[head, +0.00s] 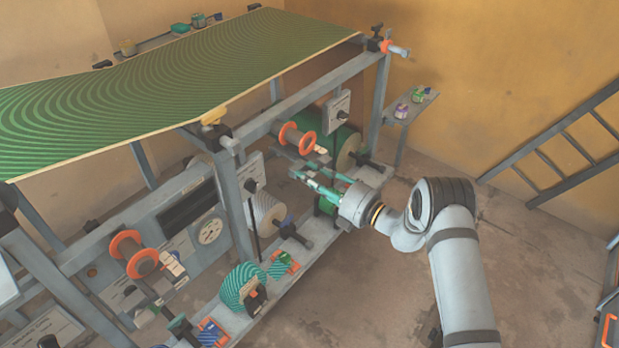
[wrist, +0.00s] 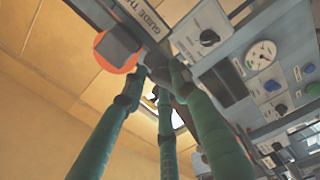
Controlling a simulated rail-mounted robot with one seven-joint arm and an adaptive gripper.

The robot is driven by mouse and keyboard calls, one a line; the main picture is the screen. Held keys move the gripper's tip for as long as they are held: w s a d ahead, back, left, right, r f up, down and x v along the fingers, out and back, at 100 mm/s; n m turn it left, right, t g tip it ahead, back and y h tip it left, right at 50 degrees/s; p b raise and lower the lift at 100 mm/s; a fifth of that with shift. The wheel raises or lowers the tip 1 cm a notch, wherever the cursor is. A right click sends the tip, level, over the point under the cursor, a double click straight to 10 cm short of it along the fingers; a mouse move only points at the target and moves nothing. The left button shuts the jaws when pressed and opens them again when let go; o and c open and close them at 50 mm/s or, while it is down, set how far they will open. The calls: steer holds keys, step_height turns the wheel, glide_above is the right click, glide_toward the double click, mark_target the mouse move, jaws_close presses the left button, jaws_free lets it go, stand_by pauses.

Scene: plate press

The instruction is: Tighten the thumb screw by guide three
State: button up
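My gripper (wrist: 160,82) has three green fingers, which reach up toward a grey bar (wrist: 155,40) in the wrist view. The fingertips look apart, with a dark piece showing near them. I cannot tell whether they touch it. A label starting "GUIDE TH" (wrist: 151,18) is on the bar. Left of the fingertips is an orange disc (wrist: 103,62) with a dark grey block (wrist: 118,45) in front of it. I cannot make out the thumb screw for certain. In the head view my gripper (head: 306,179) reaches left into the press frame, below an orange-flanged spool (head: 305,143).
A green striped sheet (head: 170,75) covers the top of the press. A second orange spool (head: 130,253) and a striped teal roll (head: 240,285) are at lower left. A grey upright (head: 232,205) stands left of my gripper.

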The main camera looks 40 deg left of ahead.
steer(key=shift+o, duration=0.8)
steer(key=shift+d+f, duration=0.1)
steer(key=shift+f, duration=0.05)
steer(key=d, duration=1.2)
steer(key=shift+s, duration=0.25)
